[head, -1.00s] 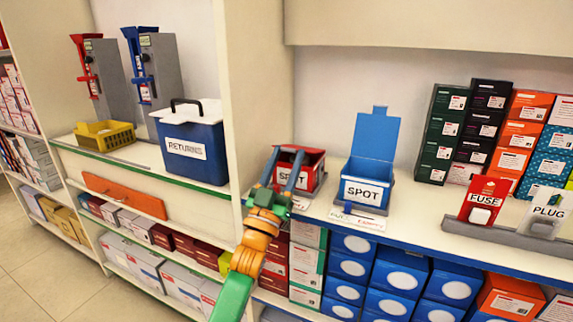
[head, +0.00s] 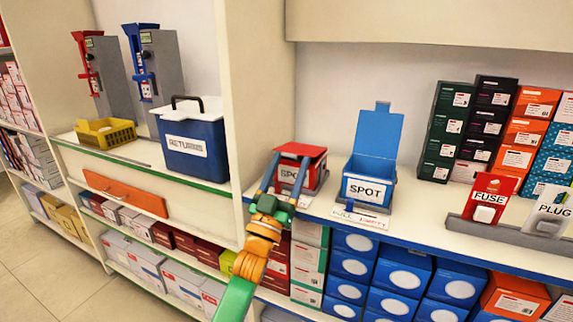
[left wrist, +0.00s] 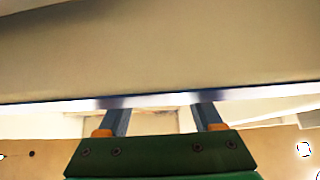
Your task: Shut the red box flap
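The red box (head: 313,172) stands on the right-hand shelf top, beside the upright divider. Its red flap (head: 303,149) lies across the top, tilted slightly; whether it is fully down I cannot tell. My left gripper (head: 290,158) is in front of the red box, its two fingers spread apart with nothing held between them. The fingers cover part of the box's front and label, and the tips reach up near the flap's front edge. In the left wrist view the open fingers (left wrist: 158,104) point up toward a broad pale surface. My right gripper is not in view.
A blue SPOT box (head: 370,187) with its flap raised stands right of the red box. FUSE (head: 489,199) and PLUG (head: 549,214) holders stand further right. The divider (head: 262,90) rises close on the left, with a blue RETURNS bin (head: 193,150) beyond it.

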